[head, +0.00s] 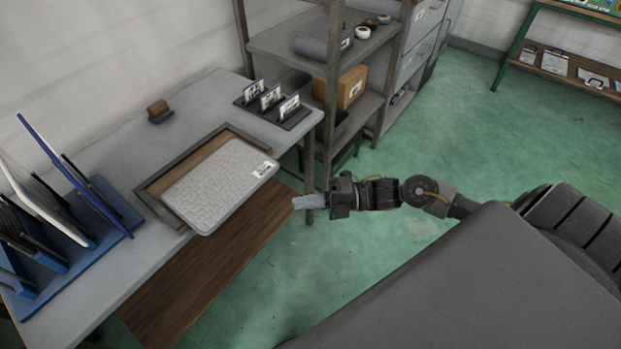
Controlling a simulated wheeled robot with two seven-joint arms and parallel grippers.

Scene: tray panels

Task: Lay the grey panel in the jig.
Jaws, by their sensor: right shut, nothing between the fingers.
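The grey panel (220,185) is a pale, textured slab with rounded corners and a small white label near its right corner. It lies over the jig (158,182), a dark-edged frame with a brown floor on the table. A brown strip of floor shows between the panel and the jig's back wall. My left gripper is out of view.
A blue rack (100,235) with several upright panels stands at the table's left. A metal shelf (290,45) stands beyond the table's right end. Green floor is open to the right.

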